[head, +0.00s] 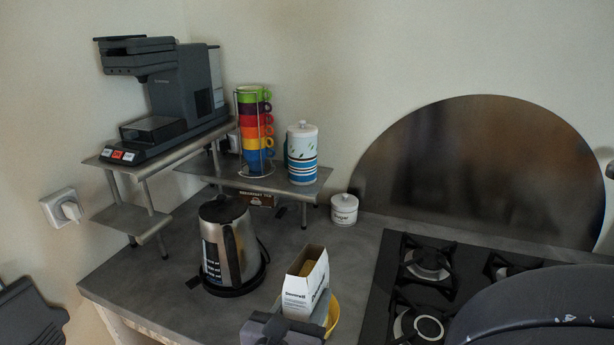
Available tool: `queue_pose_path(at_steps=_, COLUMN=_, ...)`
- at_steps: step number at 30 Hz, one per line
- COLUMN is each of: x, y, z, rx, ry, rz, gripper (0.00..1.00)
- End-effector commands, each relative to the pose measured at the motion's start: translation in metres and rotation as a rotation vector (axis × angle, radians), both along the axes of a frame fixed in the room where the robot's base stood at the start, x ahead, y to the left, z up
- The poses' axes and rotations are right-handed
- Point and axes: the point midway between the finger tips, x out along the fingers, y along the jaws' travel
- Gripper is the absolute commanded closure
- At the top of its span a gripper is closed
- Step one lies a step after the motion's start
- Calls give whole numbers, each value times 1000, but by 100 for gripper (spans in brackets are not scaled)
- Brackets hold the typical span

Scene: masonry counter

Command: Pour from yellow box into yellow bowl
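The box (300,297) is an open-topped carton near the front edge of the counter. Its visible outside is mostly white with dark print, and yellow shows inside its open top. It stands nearly upright. My gripper (302,319) is at the bottom edge of the picture, with dark grey parts on both sides of the box's lower part. It appears shut on the box, whose base is hidden.
A steel kettle (228,245) stands close to the left of the box. A black gas hob (380,290) lies to the right. Behind are a small white lidded pot (344,209) and a metal shelf (225,180) bearing stacked cups (255,130), a canister (302,150) and a coffee machine (180,90).

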Motion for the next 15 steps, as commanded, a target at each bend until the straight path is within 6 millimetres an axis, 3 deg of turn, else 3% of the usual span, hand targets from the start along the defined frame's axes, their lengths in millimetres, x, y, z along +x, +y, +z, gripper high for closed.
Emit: queue_pose_path(at_steps=15, x=-1, y=0, z=-1, rx=-2, ry=57, rz=0, gripper=100)
